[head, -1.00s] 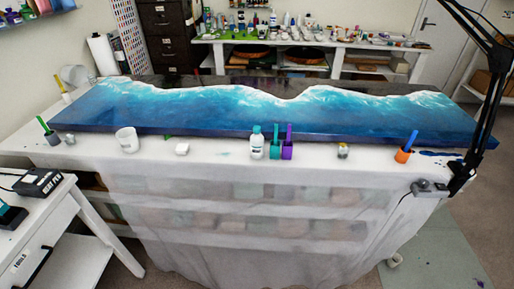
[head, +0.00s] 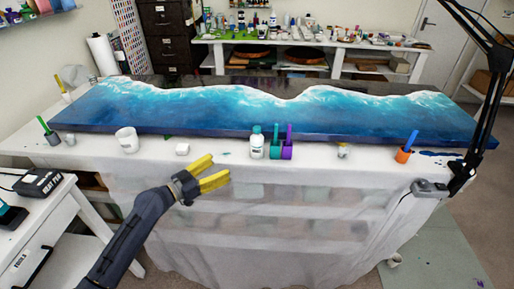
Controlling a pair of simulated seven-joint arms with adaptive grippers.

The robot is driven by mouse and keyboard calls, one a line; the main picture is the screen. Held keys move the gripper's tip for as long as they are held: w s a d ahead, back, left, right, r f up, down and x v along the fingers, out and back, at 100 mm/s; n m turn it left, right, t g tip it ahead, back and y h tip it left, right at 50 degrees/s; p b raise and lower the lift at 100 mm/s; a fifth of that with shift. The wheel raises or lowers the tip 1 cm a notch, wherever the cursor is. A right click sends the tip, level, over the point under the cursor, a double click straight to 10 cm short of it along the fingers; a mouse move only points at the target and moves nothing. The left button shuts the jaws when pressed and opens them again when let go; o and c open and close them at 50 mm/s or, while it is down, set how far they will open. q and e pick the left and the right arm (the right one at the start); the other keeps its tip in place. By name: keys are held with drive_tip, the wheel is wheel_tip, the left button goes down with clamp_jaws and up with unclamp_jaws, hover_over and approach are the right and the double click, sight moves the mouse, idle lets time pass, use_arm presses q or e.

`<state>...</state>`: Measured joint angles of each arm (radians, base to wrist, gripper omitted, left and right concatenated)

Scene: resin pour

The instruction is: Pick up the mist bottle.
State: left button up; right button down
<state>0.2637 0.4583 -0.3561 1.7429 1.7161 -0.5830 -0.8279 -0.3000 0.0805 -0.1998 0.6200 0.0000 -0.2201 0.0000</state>
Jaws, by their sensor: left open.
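The likely mist bottle is a small white bottle with a teal cap (head: 257,143). It stands upright on the white-covered table in front of the blue resin slab (head: 300,115). My left gripper (head: 222,171) has yellow fingers, spread apart and empty. In the picture it is left of the bottle and lower, in front of the table's front edge, and apart from the bottle. My right gripper is not in view.
A teal cup (head: 275,150) and a purple cup (head: 287,149) stand right beside the bottle. A white tub (head: 128,140) and a small white block (head: 182,149) are to the left. An orange cup (head: 403,155) and a black lamp arm (head: 487,110) are at the right.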

sight(252, 145)
use_arm(q)
drive_tip(key=x, duration=0.3)
drive_tip(key=r+x, duration=0.1)
drive_tip(key=x, duration=0.3)
drive_tip(key=r+x, duration=0.1)
drive_tip(key=x, duration=0.2)
drive_tip(key=shift+s+d, duration=0.1)
drive_tip(key=shift+d, duration=0.5)
drive_tip(key=shift+x, duration=3.35)
drive_tip(key=shift+c, duration=0.3)
drive_tip(key=c, duration=1.3)
drive_tip(key=shift+c, duration=0.7)
drive_tip(key=shift+r, duration=0.15)
